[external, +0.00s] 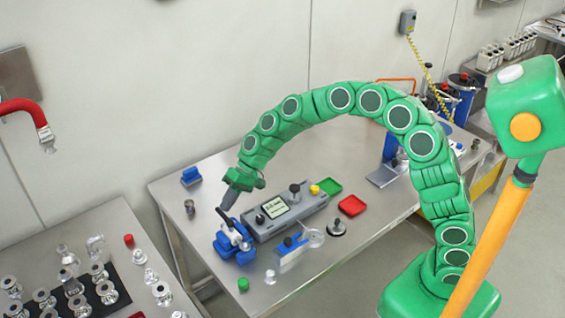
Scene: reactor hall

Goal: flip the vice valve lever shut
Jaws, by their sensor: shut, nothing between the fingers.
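The blue vice (224,247) stands near the left front of the steel table, with a pale metal valve (240,232) held at its top. A dark lever-like part (231,219) shows at the top of the valve, partly hidden behind my gripper. My green arm arches over the table from the right, and my gripper (227,206) points down with its dark fingers shut and empty, right at the top of the valve. I cannot tell whether the fingertips touch the lever, nor its exact angle.
A grey instrument box (300,213) stands right of the vice. A blue-based device (290,255) is in front of it. A green cap (243,284) sits near the front edge. The table's back middle is clear.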

